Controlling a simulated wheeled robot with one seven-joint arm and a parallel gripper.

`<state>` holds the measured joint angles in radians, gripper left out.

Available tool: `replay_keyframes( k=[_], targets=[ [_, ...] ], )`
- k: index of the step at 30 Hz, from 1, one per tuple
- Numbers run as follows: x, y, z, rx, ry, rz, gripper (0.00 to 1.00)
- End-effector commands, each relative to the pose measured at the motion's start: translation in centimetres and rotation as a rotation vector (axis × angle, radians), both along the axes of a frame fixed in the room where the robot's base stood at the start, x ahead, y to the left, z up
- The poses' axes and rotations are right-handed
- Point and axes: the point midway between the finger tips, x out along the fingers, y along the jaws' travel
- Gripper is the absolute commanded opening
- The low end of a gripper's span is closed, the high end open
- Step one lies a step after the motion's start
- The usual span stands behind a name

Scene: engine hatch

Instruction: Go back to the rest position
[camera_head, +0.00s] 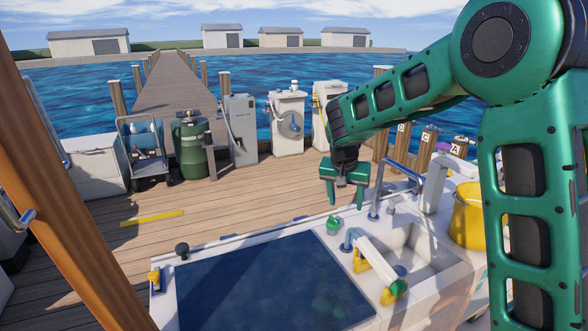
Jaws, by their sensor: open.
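My green arm comes in from the right side of the head view. My gripper (342,196) hangs from its end, pointing down. Its two green fingers are apart with nothing visible between them. It is above the back edge of the white counter, left of the sink's blue-grey tap. It appears clear of the things around it.
A white counter has a dark blue panel (265,285), a sink (425,262), a tap (376,190) and a yellow-and-white handle (378,268). A yellow bucket (466,215) stands right. Behind are a green barrel (190,150), grey cabinet (240,130) and white pump (288,122). Open deck lies left.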

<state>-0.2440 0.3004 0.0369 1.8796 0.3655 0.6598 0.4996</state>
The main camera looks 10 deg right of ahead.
Motion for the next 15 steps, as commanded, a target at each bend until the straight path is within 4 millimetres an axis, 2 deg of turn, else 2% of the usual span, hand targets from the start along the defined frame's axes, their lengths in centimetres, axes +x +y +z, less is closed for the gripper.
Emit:
replay_keyframes(
  k=[1,6,10,15],
  targets=[
    [-1.7,-2.3,1.0,-0.004,0.013,-0.014,0.54],
    [-8.9,-9.4,3.3,-0.008,0.083,-0.041,0.54],
    [-15.2,-13.6,4.3,0.007,0.138,-0.060,0.54],
    [-23.9,-17.3,4.7,0.046,0.202,-0.078,0.54]
  ],
)
